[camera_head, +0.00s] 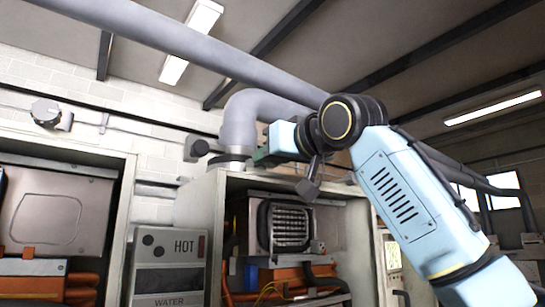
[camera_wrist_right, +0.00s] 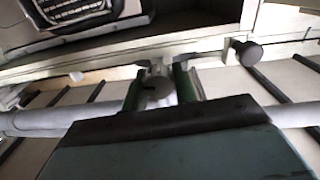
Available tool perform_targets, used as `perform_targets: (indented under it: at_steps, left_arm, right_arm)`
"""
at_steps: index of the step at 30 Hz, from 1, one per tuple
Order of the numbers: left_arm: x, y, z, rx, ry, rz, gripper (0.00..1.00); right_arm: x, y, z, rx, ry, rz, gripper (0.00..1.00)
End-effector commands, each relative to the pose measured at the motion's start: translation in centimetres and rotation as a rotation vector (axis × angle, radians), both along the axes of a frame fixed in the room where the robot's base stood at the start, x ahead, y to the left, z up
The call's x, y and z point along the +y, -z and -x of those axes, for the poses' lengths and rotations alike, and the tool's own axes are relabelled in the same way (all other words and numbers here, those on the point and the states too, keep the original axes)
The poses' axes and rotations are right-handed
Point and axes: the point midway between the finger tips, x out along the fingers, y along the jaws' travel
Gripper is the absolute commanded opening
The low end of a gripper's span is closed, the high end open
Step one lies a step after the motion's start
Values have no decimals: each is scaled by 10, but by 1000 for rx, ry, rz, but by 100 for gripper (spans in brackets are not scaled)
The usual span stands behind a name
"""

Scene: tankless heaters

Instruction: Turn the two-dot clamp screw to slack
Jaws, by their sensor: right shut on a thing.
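A thick grey flue pipe (camera_head: 240,122) bends down onto the top of the middle heater cabinet, with a pale clamp band (camera_head: 232,160) at its foot. My right gripper (camera_head: 262,157) is beside the pipe's foot, to its right. In the right wrist view its two green fingers (camera_wrist_right: 159,84) are shut on a dark round screw head (camera_wrist_right: 158,90) between them. I cannot make out any dots on it. Another dark knob (camera_head: 199,148) sticks out left of the clamp; a similar knob (camera_wrist_right: 248,52) shows in the wrist view. My left gripper is not in view.
The open cabinet (camera_head: 208,200) stands below, with a heater and orange pipes inside. A grey panel marked HOT WATER (camera_head: 168,270) is to its left. A long grey pipe (camera_head: 180,50) runs overhead, close above my right arm. Another open cabinet stands at far left.

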Motion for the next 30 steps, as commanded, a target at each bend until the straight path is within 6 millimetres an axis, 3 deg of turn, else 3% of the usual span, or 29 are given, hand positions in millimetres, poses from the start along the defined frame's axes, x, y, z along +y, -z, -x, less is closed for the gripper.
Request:
perform_targets:
  at_steps: [13,30]
  left_arm:
    - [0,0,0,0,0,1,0]
    - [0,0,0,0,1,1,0]
  right_arm:
    - [0,-1,1,-156,2,211,5]
    - [0,-1,1,-187,1,251,5]
